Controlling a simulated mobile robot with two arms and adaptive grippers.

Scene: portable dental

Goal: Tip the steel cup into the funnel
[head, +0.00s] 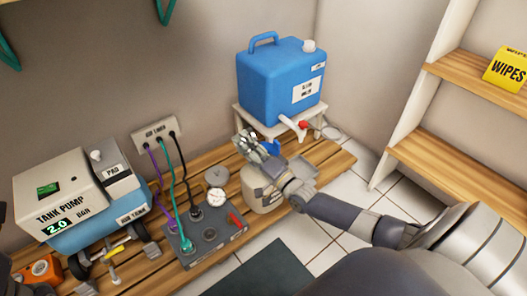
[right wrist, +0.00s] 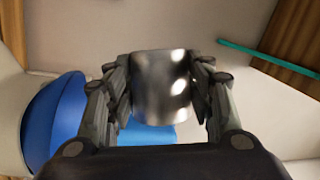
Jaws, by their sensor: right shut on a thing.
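My right gripper (head: 250,146) is shut on the steel cup, above the pale jar (head: 262,198). The shiny cup (right wrist: 160,85) shows clearly between the fingers (right wrist: 160,92) in the right wrist view; in the head view the fingers mostly cover it. The blue funnel (head: 272,147) is partly hidden behind the gripper, over the jar. In the right wrist view the funnel (right wrist: 58,118) is large at the left, beside and apart from the cup. The cup's inside is not visible. My left gripper is not in view.
A blue water container (head: 270,85) with a red-and-white tap stands on a small stand behind. A grey box (head: 207,238) with cables and a gauge is left of the jar. The tank pump (head: 70,195) is farther left. Wooden shelves (head: 460,160) are at right.

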